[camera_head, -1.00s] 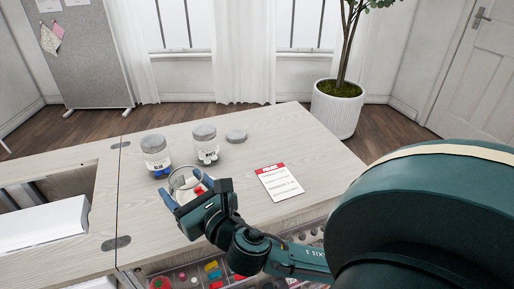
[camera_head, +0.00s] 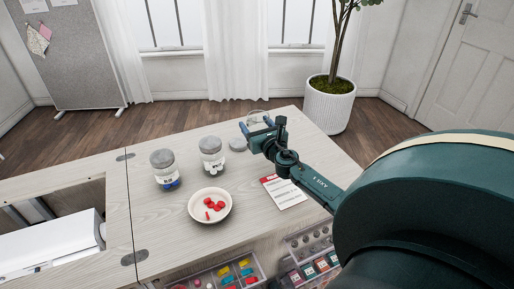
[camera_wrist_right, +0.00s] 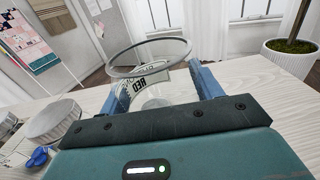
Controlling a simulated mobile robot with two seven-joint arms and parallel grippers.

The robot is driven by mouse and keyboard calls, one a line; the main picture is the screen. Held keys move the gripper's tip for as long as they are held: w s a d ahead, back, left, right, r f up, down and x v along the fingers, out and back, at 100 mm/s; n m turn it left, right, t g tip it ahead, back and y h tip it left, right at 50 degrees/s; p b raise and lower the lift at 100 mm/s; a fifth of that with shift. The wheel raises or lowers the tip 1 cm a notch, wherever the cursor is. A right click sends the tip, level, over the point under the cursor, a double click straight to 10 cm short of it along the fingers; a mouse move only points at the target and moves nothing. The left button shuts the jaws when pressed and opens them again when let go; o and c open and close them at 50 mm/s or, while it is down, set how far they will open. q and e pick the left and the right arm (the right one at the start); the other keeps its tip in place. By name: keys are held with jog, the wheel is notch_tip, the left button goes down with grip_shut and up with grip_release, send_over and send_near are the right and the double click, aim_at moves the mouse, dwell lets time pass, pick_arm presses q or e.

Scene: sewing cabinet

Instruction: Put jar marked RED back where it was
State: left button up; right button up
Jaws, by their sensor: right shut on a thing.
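My right gripper (camera_head: 257,128) is shut on the clear, lidless jar marked RED (camera_head: 257,116), near the back right edge of the cabinet top. In the right wrist view the jar (camera_wrist_right: 150,82) sits between my fingers (camera_wrist_right: 168,88), its open rim visible and its RED label turned sideways. It looks empty. Whether its base touches the top is hard to tell. A loose grey lid (camera_head: 238,144) lies just left of my gripper. A white bowl (camera_head: 193,212) holds several red pieces. My left gripper is not in view.
Two lidded jars, one with blue pieces (camera_head: 164,170) and one with white pieces (camera_head: 211,155), stand left of the loose lid. A red-headed card (camera_head: 284,192) lies below my right forearm. Compartment trays (camera_head: 235,272) show at the front. A potted tree (camera_head: 328,105) stands behind.

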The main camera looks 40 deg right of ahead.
notch_tip(320, 180, down, 2)
jog(key=shift+f+b, duration=0.2)
jog(key=shift+b, duration=0.2)
jog(key=shift+f, duration=0.3)
jog(key=shift+f+b, duration=0.2)
jog(key=shift+b, duration=0.15)
jog(key=shift+f+b, duration=0.3)
jog(key=shift+f, duration=0.05)
notch_tip(320, 180, down, 2)
jog(key=shift+f+b, duration=0.25)
jog(key=shift+b, duration=0.8)
jog(key=shift+f, duration=0.15)
jog(key=shift+r, duration=0.2)
jog(key=shift+f, duration=0.25)
jog(key=o, duration=1.1)
jog(key=shift+c, duration=0.2)
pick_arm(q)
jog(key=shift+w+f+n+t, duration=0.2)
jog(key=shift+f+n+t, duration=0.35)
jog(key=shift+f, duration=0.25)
pick_arm(e)
jog(key=shift+r, duration=0.1)
